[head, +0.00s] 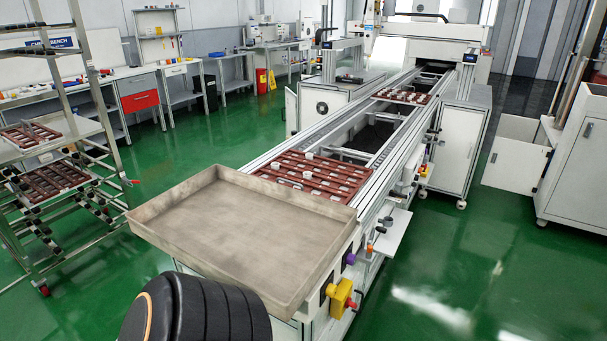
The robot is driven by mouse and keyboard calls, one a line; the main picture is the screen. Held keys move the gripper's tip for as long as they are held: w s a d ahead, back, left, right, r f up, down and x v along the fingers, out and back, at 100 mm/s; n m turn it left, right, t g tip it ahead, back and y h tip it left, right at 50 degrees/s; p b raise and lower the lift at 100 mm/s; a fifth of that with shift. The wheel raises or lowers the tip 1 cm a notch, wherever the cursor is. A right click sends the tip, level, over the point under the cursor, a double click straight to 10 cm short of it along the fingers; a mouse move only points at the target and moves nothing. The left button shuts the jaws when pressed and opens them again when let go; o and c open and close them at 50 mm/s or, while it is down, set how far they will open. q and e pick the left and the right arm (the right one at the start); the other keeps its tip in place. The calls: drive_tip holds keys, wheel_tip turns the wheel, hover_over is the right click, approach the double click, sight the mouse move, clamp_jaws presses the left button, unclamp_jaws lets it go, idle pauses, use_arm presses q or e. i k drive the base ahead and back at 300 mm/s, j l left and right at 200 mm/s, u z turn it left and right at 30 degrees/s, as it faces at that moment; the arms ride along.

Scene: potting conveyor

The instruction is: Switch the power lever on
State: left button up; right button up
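The conveyor (352,190) runs from the front middle to the back right. On its near right side is a yellow box (340,293) with a red part on it. A purple knob (350,258) and a small orange-red part (370,248) sit farther along that side. I cannot tell which of these small parts, if any, is the power lever, or its position. Neither of my grippers is in view. A black ribbed part, likely of my own arm, shows at the bottom edge.
An empty shallow metal tray (160,222) covers the conveyor's near end. Red-brown trays (310,172) lie on the conveyor behind it. A metal rack (92,128) stands at left, a white cabinet (575,165) at right. Green floor is free on the conveyor's right.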

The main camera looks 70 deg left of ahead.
sight(348, 304)
drive_tip(key=u, duration=1.7)
drive_tip(key=i+l, duration=0.25)
drive_tip(key=l, duration=0.15)
drive_tip(key=i+l, duration=0.25)
drive_tip(key=l, duration=0.15)
drive_tip(key=i+l, duration=0.25)
drive_tip(key=l, duration=0.15)
drive_tip(key=i+l, duration=0.25)
drive_tip(key=l, duration=0.15)
drive_tip(key=u, duration=1.25)
